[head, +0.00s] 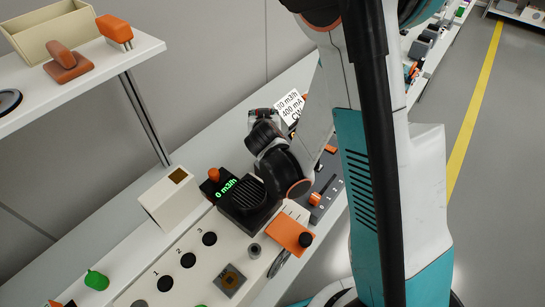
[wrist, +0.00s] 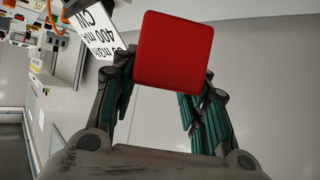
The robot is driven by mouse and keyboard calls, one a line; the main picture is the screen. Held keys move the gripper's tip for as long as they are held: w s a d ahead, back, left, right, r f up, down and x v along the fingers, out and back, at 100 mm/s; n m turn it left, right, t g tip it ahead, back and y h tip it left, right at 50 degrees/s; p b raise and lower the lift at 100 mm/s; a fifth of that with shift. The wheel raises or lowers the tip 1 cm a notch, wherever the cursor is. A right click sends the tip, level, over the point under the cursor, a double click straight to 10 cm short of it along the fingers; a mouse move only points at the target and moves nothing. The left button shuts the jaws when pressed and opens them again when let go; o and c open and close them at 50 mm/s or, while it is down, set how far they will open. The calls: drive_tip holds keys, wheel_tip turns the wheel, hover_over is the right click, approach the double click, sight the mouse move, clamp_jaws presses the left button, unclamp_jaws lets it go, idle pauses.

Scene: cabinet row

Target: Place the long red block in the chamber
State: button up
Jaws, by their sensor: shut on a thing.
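My gripper (head: 262,114) is over the back of the workbench in the head view, with only small parts of its fingers showing. In the wrist view a red block (wrist: 173,50) sits between the two fingers, which are shut on it. Its near face looks square, so its length is hidden. I cannot tell for sure which part is the chamber. A black ribbed unit (head: 248,196) with a green "0 m3/h" display stands below my gripper in the head view, partly covered by my arm.
A white box (head: 168,203) with a brown square on top stands left of the black unit. An orange plate with a black knob (head: 305,239) is to its right. A white sign (head: 290,105) is close to my gripper. A shelf (head: 90,82) holds a beige bin (head: 50,38).

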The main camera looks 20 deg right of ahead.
drive_tip(key=w+a+f+m+g+h, duration=0.3)
drive_tip(key=w+a+m+g+h, duration=0.2)
drive_tip(key=w+m+g+h, duration=0.4)
drive_tip(key=f+m+b, duration=0.1)
drive_tip(key=f, duration=0.2)
drive_tip(key=s+a+f+m+b, duration=0.1)
drive_tip(key=f, duration=0.3)
drive_tip(key=s+f+m+b, duration=0.1)
drive_tip(key=f, duration=0.2)
drive_tip(key=shift+s+a+f+m+b, duration=0.1)
drive_tip(key=shift+a+f+m+b, duration=0.15)
drive_tip(key=shift+a+m+b, duration=0.15)
drive_tip(key=shift+d+f, duration=0.25)
drive_tip(key=w+d+b, duration=0.1)
drive_tip(key=d, duration=0.4)
drive_tip(key=w+d+b, duration=0.1)
drive_tip(key=d+b, duration=0.1)
drive_tip(key=d, duration=0.4)
drive_tip(key=w+d+b, duration=0.1)
drive_tip(key=d+b, duration=0.1)
drive_tip(key=d, duration=0.4)
drive_tip(key=shift+w, duration=0.2)
wheel_tip(320, 180, down, 4)
drive_tip(key=shift+w+d+r+b, duration=0.1)
drive_tip(key=shift+r+b, duration=0.05)
drive_tip(key=shift+b, duration=0.95)
drive_tip(key=shift+r, duration=0.15)
drive_tip(key=o, duration=1.2)
